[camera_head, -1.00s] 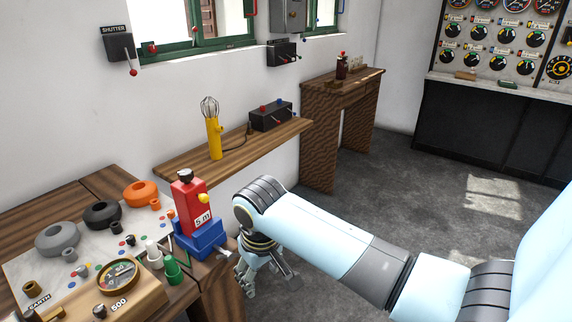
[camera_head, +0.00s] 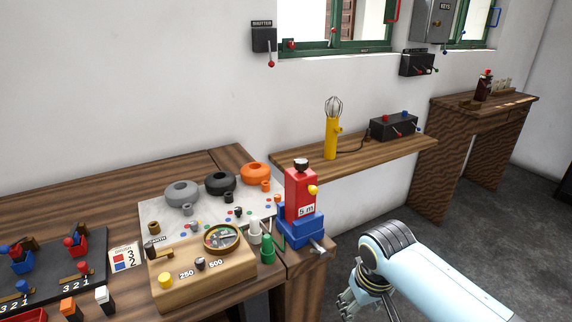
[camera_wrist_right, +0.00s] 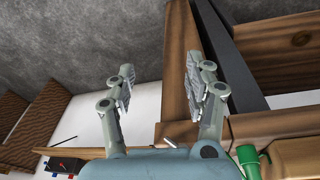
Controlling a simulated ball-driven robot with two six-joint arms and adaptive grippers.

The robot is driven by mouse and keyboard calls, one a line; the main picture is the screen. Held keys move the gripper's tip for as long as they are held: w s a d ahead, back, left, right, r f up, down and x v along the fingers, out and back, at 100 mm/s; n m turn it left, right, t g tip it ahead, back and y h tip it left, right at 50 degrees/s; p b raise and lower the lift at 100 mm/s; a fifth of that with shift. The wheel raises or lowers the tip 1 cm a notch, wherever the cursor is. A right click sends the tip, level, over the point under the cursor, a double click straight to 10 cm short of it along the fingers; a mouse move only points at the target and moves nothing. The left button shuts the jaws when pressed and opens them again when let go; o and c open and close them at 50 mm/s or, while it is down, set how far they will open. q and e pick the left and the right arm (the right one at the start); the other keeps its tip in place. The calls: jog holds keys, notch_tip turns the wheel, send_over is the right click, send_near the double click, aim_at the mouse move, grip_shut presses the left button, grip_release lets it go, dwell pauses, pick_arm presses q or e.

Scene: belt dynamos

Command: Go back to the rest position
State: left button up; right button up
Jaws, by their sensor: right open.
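My right gripper (camera_head: 350,301) hangs at the lower right in the head view, below and to the right of the bench corner, apart from the things on it. In the right wrist view the two fingers of my right gripper (camera_wrist_right: 164,84) stand apart with nothing between them. Behind them show the floor and the wooden bench legs. My right arm comes in from the lower right. My left gripper is not in view.
The red block on a blue base (camera_head: 301,232) stands at the bench's right corner, close to my right arm. A meter box (camera_head: 190,283) and coil rings (camera_head: 182,194) lie left of it. A shelf (camera_head: 300,161) holds a yellow whisk-topped tool (camera_head: 331,137). Grey floor (camera_head: 480,235) is free at right.

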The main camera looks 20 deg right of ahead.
jog(key=s+f+n+b, duration=0.1)
jog(key=s+f+b, duration=0.7)
jog(key=s+f, duration=0.9)
jog(key=s+f+n+b, duration=0.1)
jog(key=s+f+b, duration=0.8)
jog(key=s+f, duration=0.8)
notch_tip(320, 180, down, 8)
jog(key=shift+s+a+f+g, duration=0.15)
jog(key=shift+s+a+g, duration=0.1)
jog(key=shift+s+g, duration=0.15)
